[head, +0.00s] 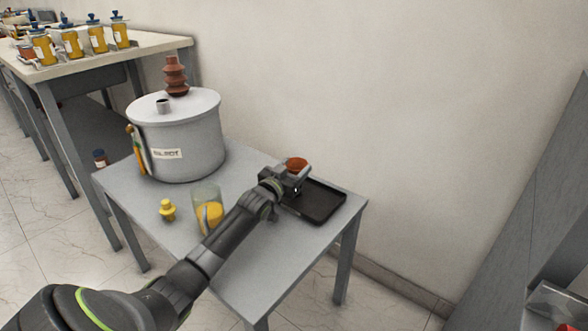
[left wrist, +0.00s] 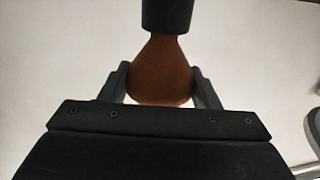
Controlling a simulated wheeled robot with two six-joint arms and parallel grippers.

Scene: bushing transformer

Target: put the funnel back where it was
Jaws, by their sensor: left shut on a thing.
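The funnel is a small orange-brown cone (head: 297,163). My right gripper is not in view.
On the grey table (head: 262,262) stand a grey tank (head: 195,150) with a brown ribbed bushing (head: 175,76), a glass jar with yellow content (head: 208,208) and a yellow stopper (head: 167,209). Several yellow bottles (head: 96,38) stand on the bench at the back left. The table's front is clear.

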